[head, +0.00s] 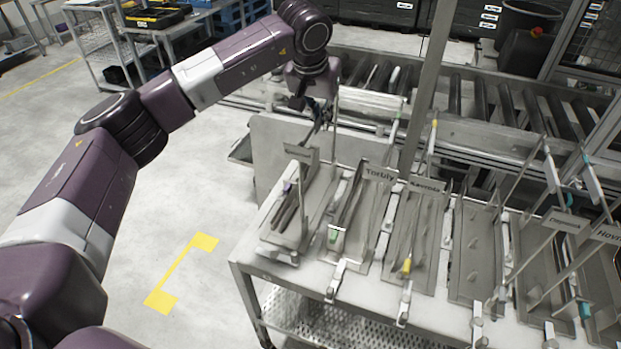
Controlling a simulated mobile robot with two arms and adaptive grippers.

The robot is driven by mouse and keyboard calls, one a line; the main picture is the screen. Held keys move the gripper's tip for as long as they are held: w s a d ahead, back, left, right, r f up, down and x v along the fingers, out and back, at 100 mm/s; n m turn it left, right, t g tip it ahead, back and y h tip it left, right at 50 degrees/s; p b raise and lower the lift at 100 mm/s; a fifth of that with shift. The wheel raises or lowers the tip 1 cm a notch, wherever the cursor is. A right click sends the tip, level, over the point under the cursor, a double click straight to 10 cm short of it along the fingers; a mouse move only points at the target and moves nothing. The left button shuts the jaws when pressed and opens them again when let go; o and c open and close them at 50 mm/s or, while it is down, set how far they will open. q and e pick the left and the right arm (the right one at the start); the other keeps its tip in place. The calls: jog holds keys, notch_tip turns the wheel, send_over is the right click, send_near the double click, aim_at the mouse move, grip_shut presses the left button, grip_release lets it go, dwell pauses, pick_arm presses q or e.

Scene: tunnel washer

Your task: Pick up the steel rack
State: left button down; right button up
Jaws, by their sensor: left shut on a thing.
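Several steel racks stand side by side on the light table, each a shallow metal tray with upright rods and a name plate. The leftmost steel rack (316,203) holds dark, slim pieces with a purple part. My left gripper (318,112) is at the far end of this rack, above its plate, beside a thin upright rod. It is shut on a thin part there, which looks like part of this rack; the fingers are small and dark, so the exact contact is hard to see. The rack appears to rest on the table. My right gripper is out of view.
The table (345,290) has more racks close on the right and a lower perforated shelf. A grey post (425,85) rises behind the racks. A roller conveyor (470,95) runs behind. Open floor with yellow marking (180,270) lies left.

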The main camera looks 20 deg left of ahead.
pick_arm(q)
jog(key=shift+w+r, duration=0.2)
jog(key=shift+r, duration=0.4)
notch_tip(320, 180, up, 9)
jog(key=shift+f+b, duration=0.1)
jog(key=shift+b, duration=0.95)
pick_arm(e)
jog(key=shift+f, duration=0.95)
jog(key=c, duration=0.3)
pick_arm(q)
notch_tip(320, 180, up, 11)
jog(key=shift+a, duration=0.15)
